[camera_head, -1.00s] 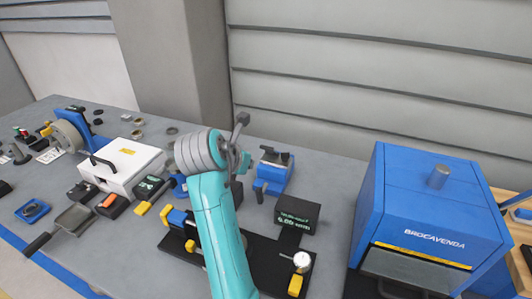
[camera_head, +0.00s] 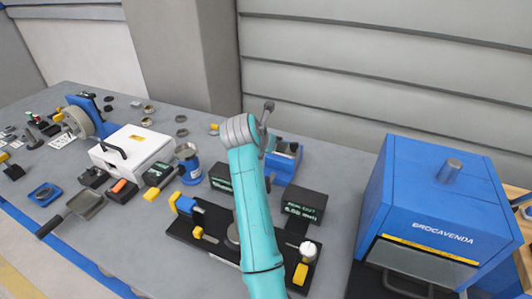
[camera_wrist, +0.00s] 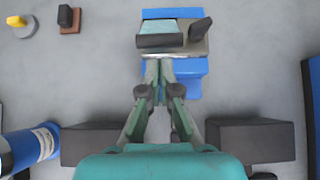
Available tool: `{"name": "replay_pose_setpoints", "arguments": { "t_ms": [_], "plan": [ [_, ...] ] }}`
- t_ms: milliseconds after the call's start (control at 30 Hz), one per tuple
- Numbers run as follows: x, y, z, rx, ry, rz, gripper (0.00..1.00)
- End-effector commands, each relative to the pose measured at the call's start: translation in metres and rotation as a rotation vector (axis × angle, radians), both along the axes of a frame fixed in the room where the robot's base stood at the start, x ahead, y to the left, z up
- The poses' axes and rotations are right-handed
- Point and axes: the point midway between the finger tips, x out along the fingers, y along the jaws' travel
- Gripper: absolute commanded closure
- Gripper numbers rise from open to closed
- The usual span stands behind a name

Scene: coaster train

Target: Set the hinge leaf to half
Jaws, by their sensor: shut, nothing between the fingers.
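The blue hinge fixture (camera_head: 288,157) stands on the bench behind my arm, which partly covers it in the head view. In the wrist view the fixture (camera_wrist: 188,87) lies straight ahead. A metal plate, a dark bar with a pale teal face, which may be the hinge leaf (camera_wrist: 160,40), and a dark upright lever (camera_wrist: 200,29) are on top of it. I cannot tell the leaf's angle. My gripper (camera_wrist: 160,68) is shut and empty, its fingertips over the fixture's near side; contact is unclear. The fingers are mostly hidden in the head view.
Two dark display boxes, the right one (camera_head: 305,208) clearest, flank my gripper closely. A black base plate (camera_head: 215,245) lies in front. A blue oven-like machine (camera_head: 430,215) stands right. A blue jar (camera_head: 188,168) and a white box (camera_head: 135,145) stand left.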

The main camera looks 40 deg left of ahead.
Motion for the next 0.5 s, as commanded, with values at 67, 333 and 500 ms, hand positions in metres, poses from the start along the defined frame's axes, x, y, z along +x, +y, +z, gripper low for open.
{"name": "replay_pose_setpoints", "arguments": {
  "t_ms": [67,333,500],
  "plan": [
    [0.0042,0.0007,0.0027,-0.001,0.000,-0.001,1.00],
    [0.0066,0.0014,0.0048,0.000,0.000,0.000,1.00],
    [0.0070,0.0016,0.0054,0.000,0.000,0.000,1.00]
  ]
}}
